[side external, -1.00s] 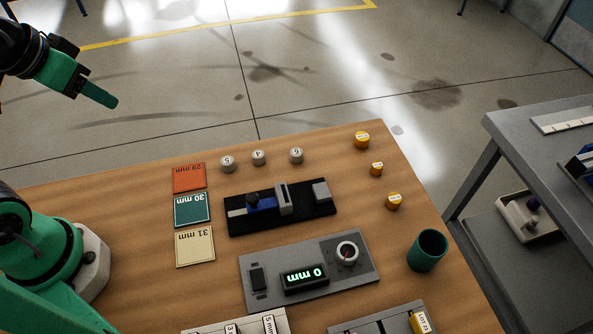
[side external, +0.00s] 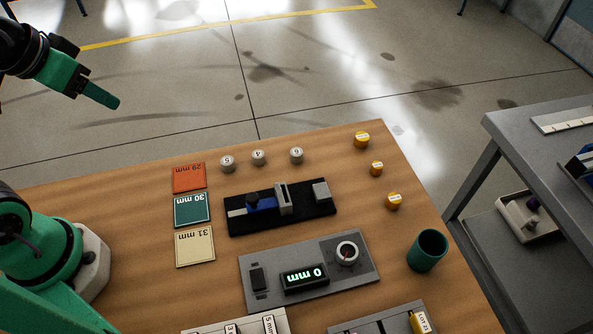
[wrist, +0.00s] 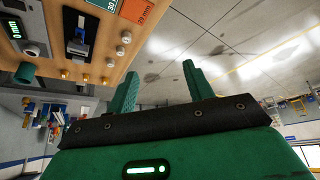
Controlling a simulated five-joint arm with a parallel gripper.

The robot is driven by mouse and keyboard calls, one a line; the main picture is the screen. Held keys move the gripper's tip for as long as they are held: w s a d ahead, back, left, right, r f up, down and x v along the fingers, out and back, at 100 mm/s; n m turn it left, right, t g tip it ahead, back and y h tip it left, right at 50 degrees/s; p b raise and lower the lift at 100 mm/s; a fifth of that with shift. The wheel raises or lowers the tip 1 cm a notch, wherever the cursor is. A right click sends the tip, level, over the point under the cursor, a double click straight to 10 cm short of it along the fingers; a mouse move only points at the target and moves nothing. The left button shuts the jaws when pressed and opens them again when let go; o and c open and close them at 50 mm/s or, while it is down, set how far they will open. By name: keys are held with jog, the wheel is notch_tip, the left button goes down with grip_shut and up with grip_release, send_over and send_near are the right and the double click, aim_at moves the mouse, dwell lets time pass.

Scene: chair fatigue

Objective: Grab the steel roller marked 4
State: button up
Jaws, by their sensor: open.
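The steel roller marked 4 (side external: 259,157) stands upright on the table as the middle of three short grey rollers near the far edge. The rollers marked 5 (side external: 228,163) and 6 (side external: 296,155) flank it. In the wrist view the middle roller (wrist: 120,50) is small and its mark is unreadable. My gripper (side external: 106,97) is high at the upper left, well away from the rollers, beyond the table edge in the picture. In the wrist view my gripper (wrist: 160,69) has its two green fingers apart with nothing between them.
Orange (side external: 189,177), green (side external: 192,209) and cream (side external: 195,247) cards lie left of a black fixture (side external: 240,224). Several yellow-topped pieces (side external: 361,140) stand to the right. A grey gauge panel (side external: 263,263) and green cup (side external: 428,250) are nearer. The wood table (side external: 120,205) is bare left of the rollers.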

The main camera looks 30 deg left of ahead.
jog(key=shift+w, duration=0.1)
jog(key=g, duration=0.6)
send_over(258, 154)
jog(key=shift+n, duration=0.4)
notch_tip(258, 154, down, 16)
jog(key=shift+a+f, duration=0.1)
jog(key=shift+f, duration=1.2)
jog(key=shift+f, duration=2.6)
